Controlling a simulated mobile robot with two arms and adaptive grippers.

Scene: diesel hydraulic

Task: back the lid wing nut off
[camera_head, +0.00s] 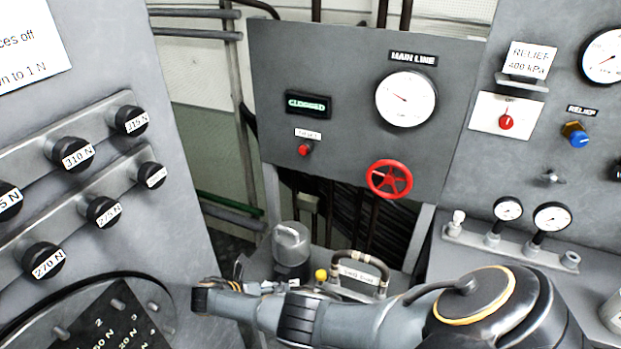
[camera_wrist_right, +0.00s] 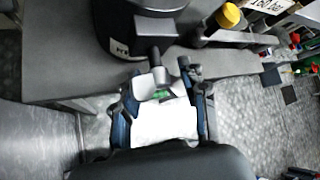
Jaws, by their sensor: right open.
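In the right wrist view a dark round vessel (camera_wrist_right: 112,28) has a stem pointing toward me, ending in a pale grey winged piece that looks like the wing nut (camera_wrist_right: 152,84). My right gripper (camera_wrist_right: 163,90) is open, its fingers on either side of that piece; contact cannot be told. My left gripper is out of view.
A yellow knob (camera_head: 321,275) and a framed carry handle (camera_head: 358,270) are just right of the canister. A red handwheel (camera_head: 389,179) is on the panel above. A grey panel with labelled knobs (camera_head: 103,211) closes off the left side.

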